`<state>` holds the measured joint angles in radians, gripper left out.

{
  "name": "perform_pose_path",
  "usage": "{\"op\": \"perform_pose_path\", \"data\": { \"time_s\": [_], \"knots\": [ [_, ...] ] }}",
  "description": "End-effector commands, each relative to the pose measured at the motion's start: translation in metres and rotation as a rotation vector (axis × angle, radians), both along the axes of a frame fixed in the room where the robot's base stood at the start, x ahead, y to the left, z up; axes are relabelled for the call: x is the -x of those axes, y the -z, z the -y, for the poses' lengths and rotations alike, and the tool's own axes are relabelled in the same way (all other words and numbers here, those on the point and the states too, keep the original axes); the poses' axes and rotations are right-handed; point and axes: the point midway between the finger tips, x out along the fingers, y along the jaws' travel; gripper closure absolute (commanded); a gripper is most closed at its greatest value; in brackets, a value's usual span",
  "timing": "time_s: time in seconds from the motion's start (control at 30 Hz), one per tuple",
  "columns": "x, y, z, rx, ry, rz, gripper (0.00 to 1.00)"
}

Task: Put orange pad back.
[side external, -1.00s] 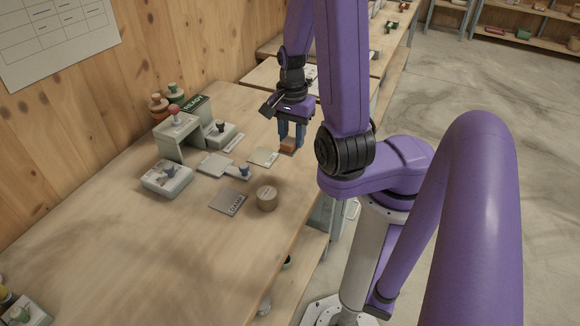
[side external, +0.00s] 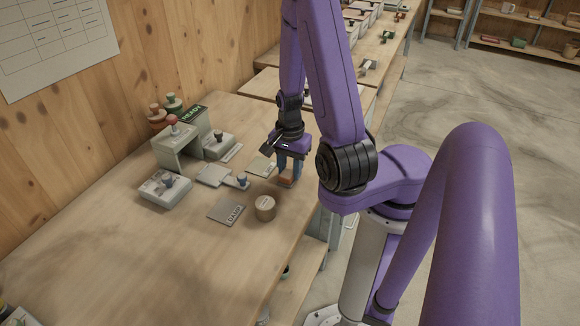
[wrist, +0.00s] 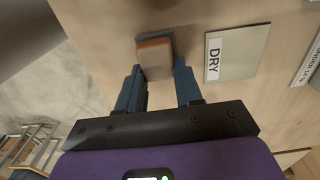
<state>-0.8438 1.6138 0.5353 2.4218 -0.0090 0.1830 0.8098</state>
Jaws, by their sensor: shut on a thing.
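The orange pad (side external: 286,180) is between the fingertips of my gripper (side external: 289,174), at the right edge of the bench in the side external view. In the wrist view the pad (wrist: 154,60) shows as an orange-brown block with a grey part along its far and right sides. The blue fingers of my gripper (wrist: 158,82) are shut on it from both sides. The pad is low over the wood, and I cannot tell whether it touches. The DRY plate (side external: 261,165) lies beside it; it also shows right of the pad in the wrist view (wrist: 237,55).
A DAMP plate (side external: 227,212) and a round wooden piece (side external: 264,208) lie nearer the camera. Left of these are a grey box with a knob (side external: 165,188) and a grey stand with a red knob (side external: 174,143).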

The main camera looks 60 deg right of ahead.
Motion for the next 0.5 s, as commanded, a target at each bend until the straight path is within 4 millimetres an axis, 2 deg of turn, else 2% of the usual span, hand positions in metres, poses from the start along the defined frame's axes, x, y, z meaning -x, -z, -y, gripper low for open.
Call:
{"op": "perform_pose_path", "data": {
  "time_s": [0.27, 0.3, 0.37, 0.4, 0.5],
  "knots": [
    [0.0002, 0.0026, -0.0001, -0.001, 0.000, -0.001, 0.93],
    [0.0002, 0.0032, -0.0002, -0.001, 0.000, -0.001, 0.62],
    [0.0001, 0.0029, -0.0001, -0.001, 0.000, -0.001, 0.42],
    [0.0001, 0.0029, -0.0002, -0.001, 0.000, -0.001, 0.39],
    [0.0002, 0.0029, -0.0002, -0.001, 0.000, -0.001, 0.39]
  ]
}}
